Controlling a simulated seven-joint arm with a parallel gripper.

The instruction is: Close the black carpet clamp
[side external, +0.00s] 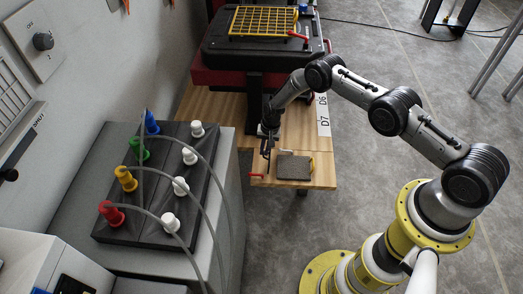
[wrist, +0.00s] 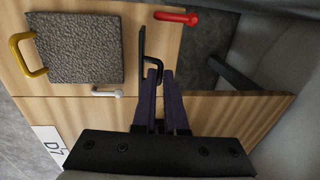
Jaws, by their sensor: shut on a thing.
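The black carpet clamp (wrist: 142,45) shows in the wrist view as a black bar with a looped handle, just right of the grey carpet square (wrist: 78,48). My gripper (wrist: 160,73) has its two purple fingers close together at the loop of this handle and is shut on it. The fingers hide part of the handle. In the side external view my gripper (side external: 267,155) is low over the wooden board, left of the carpet square (side external: 294,167). There the clamp is too small and dark to tell from the gripper.
In the wrist view, yellow (wrist: 22,55), white (wrist: 118,92) and red (wrist: 176,17) handles stand around the carpet. A case with a yellow grid (side external: 264,20) stands behind the board. A box with coloured and white plugs (side external: 160,185) is at left.

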